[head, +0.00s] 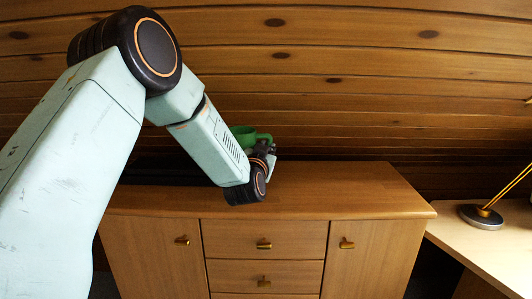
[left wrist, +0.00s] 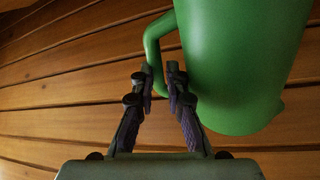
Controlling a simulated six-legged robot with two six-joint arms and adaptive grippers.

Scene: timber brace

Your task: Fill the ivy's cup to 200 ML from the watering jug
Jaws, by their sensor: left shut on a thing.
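The green watering jug (head: 243,135) shows in the head view just behind my left forearm, over the rear part of the wooden cabinet. My left gripper (head: 266,149) is at its handle side, partly hidden by my wrist. In the left wrist view the jug (left wrist: 243,65) fills the upper right, and its handle (left wrist: 151,48) comes down to the fingers. My left gripper (left wrist: 159,79) is shut on this handle. The jug's contents and any marks are not visible. The ivy and its cup do not show. My right gripper is in neither view.
The cabinet (head: 330,190) has a mostly clear top, open to the right of my gripper. Its front has doors and drawers with brass handles. A desk (head: 490,255) with a lamp base (head: 482,217) stands at the right. A plank wall (head: 380,65) rises behind.

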